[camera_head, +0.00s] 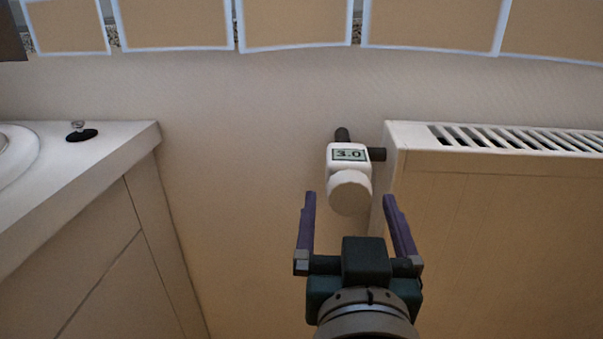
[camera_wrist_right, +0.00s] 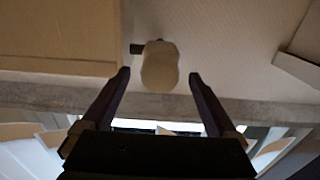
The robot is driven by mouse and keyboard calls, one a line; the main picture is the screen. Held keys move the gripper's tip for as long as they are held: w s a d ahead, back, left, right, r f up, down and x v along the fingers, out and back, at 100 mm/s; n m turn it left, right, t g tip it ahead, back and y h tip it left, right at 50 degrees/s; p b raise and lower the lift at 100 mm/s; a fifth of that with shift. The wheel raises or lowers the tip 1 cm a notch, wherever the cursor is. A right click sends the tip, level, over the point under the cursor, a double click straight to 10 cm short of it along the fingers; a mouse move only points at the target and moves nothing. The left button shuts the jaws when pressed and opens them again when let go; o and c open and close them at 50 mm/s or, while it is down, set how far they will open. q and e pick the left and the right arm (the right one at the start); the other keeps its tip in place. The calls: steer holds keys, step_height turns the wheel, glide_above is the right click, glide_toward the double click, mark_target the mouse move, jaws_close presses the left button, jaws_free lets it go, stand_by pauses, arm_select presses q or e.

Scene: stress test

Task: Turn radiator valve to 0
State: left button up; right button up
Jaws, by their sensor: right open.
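The white radiator valve (camera_head: 349,187) is on the wall at the left end of the radiator (camera_head: 480,200). Its small display (camera_head: 349,154) reads 3.0, and its round knob faces my right gripper. My right gripper (camera_head: 347,197) is open, with its two purple fingers pointing at the knob, one on each side of it in the head view. In the right wrist view the valve (camera_wrist_right: 159,68) appears between and beyond the fingertips of the gripper (camera_wrist_right: 159,75), with nothing held. I cannot tell how far the fingertips are from the knob in depth. My left gripper is not in view.
A white counter (camera_head: 95,165) with a dark round fitting (camera_head: 82,134) stands at the left. The radiator's slatted top lies close to the right of the valve. The wall (camera_head: 240,150) between counter and valve is clear. Framed tan panels (camera_head: 295,20) line the top.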

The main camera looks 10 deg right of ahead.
steer(key=shift+w+d, duration=0.2)
steer(key=shift+w, duration=0.5)
steer(key=c, duration=1.4)
